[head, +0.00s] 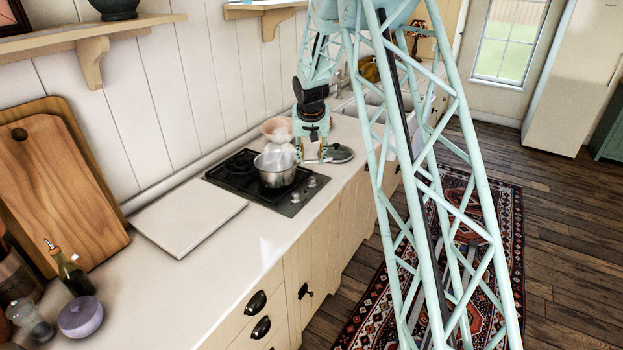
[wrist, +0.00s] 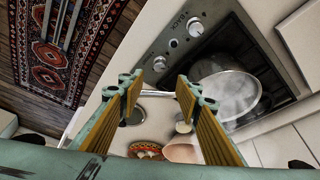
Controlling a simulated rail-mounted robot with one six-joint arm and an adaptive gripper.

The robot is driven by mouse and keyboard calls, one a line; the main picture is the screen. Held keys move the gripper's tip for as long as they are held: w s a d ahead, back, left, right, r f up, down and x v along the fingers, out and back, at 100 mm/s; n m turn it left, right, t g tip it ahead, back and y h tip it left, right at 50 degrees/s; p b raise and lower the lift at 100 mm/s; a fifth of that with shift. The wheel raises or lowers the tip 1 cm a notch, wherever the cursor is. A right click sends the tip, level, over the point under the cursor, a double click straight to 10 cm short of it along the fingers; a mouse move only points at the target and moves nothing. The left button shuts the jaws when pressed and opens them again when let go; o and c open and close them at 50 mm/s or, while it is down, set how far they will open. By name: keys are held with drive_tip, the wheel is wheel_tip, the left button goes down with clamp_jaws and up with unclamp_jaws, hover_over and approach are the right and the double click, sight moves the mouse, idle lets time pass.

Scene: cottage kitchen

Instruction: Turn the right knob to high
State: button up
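A black hob (head: 238,174) with a steel front strip is set in the counter. It carries two knobs. The right knob (head: 312,182) is the farther one in the head view; it appears to be the knob nearer my fingers in the wrist view (wrist: 160,63). The other knob (head: 295,198) also shows in the wrist view (wrist: 195,29). I cannot read the setting of either knob. My gripper (wrist: 158,92) is open, its two fingers apart with nothing gripped between them. In the head view it hangs beyond the hob, apart from the knobs.
A steel pot (head: 276,174) with steam stands on the hob, also in the wrist view (wrist: 228,95). A pinkish bowl (head: 275,126) is behind it. A dark dish (head: 340,153) lies beside my gripper. A pale board (head: 188,214) lies on this side of the hob.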

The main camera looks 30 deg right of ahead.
sight(312, 179)
drive_tip(key=shift+x, duration=6.8)
drive_tip(key=shift+c, duration=0.4)
drive_tip(key=c, duration=0.8)
